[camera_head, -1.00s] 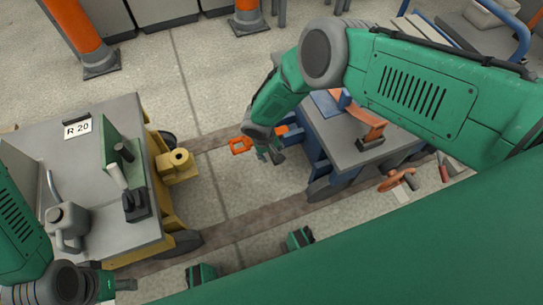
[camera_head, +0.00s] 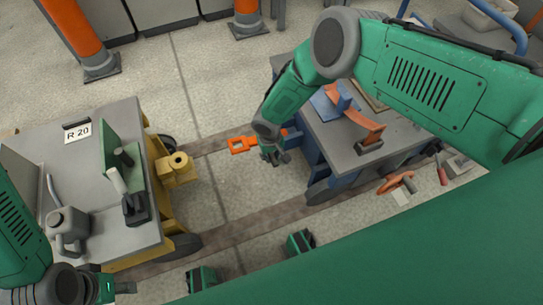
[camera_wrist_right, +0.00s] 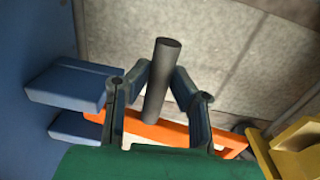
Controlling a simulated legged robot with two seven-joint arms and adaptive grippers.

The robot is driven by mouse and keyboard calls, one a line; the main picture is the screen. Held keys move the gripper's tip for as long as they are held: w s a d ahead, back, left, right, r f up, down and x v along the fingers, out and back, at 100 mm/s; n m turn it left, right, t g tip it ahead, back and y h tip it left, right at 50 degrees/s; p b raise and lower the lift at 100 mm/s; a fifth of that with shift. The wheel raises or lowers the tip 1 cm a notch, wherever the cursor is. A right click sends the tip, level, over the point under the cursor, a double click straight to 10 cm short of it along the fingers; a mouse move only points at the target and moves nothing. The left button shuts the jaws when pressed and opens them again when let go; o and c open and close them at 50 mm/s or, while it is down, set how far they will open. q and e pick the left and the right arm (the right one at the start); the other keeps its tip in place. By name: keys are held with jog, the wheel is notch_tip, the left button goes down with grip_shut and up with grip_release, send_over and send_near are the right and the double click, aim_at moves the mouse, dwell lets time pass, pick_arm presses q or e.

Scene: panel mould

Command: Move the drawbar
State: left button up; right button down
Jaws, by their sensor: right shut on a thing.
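The orange drawbar (camera_head: 241,144) reaches out from the blue cart (camera_head: 345,143) toward the yellow cart's coupling block (camera_head: 178,168). Its square looped end is apart from that block. My right gripper (camera_head: 274,157) is at the drawbar, near the blue cart. In the right wrist view, its fingers (camera_wrist_right: 162,78) are shut on a dark grey post (camera_wrist_right: 160,85), with the orange drawbar (camera_wrist_right: 160,130) just beyond. Where the post joins the bar is hard to see. My left gripper (camera_head: 124,287) is at the lower left, in front of the yellow cart (camera_head: 130,258); its fingers are too small to judge.
A watering can (camera_head: 68,228), a green upright plate and small tools stand on the yellow cart's top. An orange bracket (camera_head: 358,128) sits on the blue cart. Dark floor tracks run under both carts. Orange posts (camera_head: 78,35) stand at the back.

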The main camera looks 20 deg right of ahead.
aim_at(273, 156)
jog(key=shift+d+r+y, duration=0.3)
jog(key=shift+r+y, duration=0.25)
jog(key=shift+y, duration=0.15)
jog(key=shift+d+r+y+b, duration=0.35)
jog(key=shift+r+y, duration=0.2)
jog(key=shift+y, duration=0.55)
jog(key=shift+w+d+r+y, duration=0.1)
jog(key=shift+d+r+y, duration=0.2)
jog(key=shift+r+y, duration=0.45)
jog(key=shift+f, duration=0.15)
